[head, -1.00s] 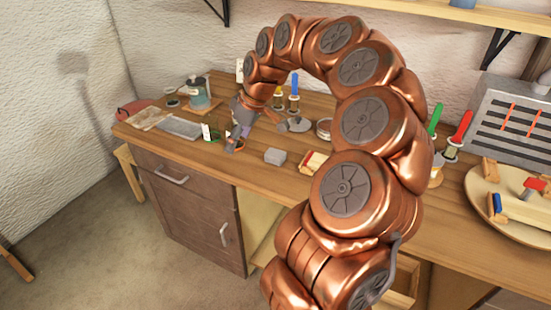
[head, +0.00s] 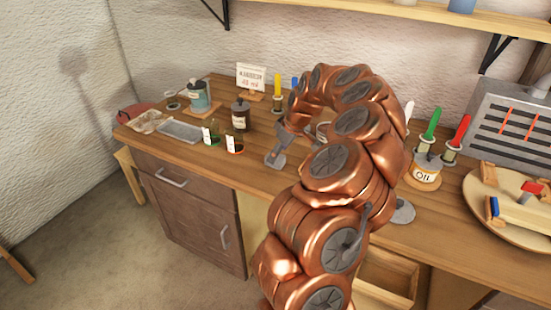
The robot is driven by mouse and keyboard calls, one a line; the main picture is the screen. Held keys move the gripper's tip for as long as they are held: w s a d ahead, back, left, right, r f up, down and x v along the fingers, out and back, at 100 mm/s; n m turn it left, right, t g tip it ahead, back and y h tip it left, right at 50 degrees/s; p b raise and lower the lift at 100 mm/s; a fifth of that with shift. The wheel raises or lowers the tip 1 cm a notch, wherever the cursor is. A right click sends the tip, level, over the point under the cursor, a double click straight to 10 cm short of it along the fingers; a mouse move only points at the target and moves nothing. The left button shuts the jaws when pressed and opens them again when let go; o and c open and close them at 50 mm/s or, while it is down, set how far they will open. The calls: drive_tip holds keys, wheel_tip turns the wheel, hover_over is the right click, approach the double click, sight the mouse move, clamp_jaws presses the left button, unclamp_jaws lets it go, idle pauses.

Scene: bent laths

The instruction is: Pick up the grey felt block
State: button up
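The grey felt block cannot be made out now. The spot on the bench front where it lay is covered by my gripper and arm. One grey finger of my gripper (head: 279,152) shows there, low over the bench top, with a pale grey pad at its lower end. The other finger is hidden behind my copper arm. I cannot tell whether the gripper is open or shut, or whether it touches the block.
The wooden bench (head: 188,152) holds a grey tray (head: 180,131), dark jar (head: 240,114), glass jar (head: 199,96) and sign (head: 251,77) to the left.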

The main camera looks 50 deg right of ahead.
drive_tip(key=shift+p+x, duration=0.3)
drive_tip(key=shift+x, duration=1.15)
drive_tip(key=shift+c, duration=0.4)
drive_tip(key=c, duration=1)
drive_tip(key=shift+o, duration=0.2)
drive_tip(key=shift+r, duration=0.1)
drive_tip(key=shift+r+b, duration=0.75)
drive_tip(key=shift+r, duration=0.7)
drive_tip(key=shift+s+a+r, duration=0.1)
drive_tip(key=shift+a+r, duration=0.05)
drive_tip(key=shift+r, duration=0.15)
drive_tip(key=s+a+r+b, duration=0.1)
drive_tip(key=s+a+b, duration=0.3)
drive_tip(key=a, duration=1)
drive_tip(key=s, duration=0.3)
drive_tip(key=shift+a+r, duration=0.15)
drive_tip(key=shift+r, duration=0.05)
